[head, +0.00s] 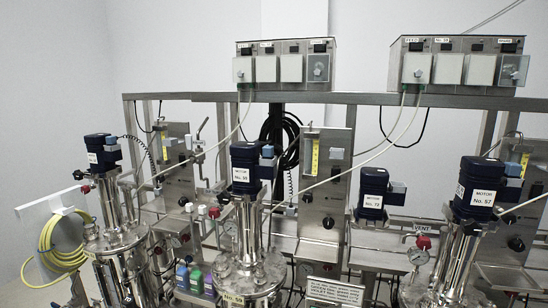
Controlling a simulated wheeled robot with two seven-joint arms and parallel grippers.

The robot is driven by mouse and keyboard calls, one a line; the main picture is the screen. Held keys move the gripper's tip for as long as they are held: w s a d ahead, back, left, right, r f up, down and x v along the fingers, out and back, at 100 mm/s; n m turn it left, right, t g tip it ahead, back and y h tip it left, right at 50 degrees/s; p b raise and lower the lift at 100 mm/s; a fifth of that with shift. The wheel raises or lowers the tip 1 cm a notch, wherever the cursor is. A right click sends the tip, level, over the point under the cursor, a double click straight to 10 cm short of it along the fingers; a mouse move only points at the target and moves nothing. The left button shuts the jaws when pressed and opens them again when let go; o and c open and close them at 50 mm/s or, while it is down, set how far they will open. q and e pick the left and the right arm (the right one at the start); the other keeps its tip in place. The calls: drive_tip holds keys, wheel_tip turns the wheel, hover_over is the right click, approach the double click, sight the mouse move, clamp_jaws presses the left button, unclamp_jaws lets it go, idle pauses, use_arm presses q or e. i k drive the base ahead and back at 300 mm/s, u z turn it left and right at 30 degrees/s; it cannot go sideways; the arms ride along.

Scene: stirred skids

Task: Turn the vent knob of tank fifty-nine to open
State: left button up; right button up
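The middle tank (247,276) is steel with a dark blue motor (245,170) above it, whose small label seems to read No. 59. A plate reading VENT (421,227) is above another red knob (424,242), beside the right tank, whose motor (475,188) reads No. 57. Neither of my grippers is in view.
A left tank (116,262) stands beside a coiled yellow hose (60,245). Another blue motor (373,192) is between the middle and right tanks. Two control boxes (285,64) (459,65) top the steel frame, with cables hanging down. Colored bottles (196,279) stand low near the middle tank.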

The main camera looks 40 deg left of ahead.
sight(214, 213)
drive_tip(key=u, duration=1.5)
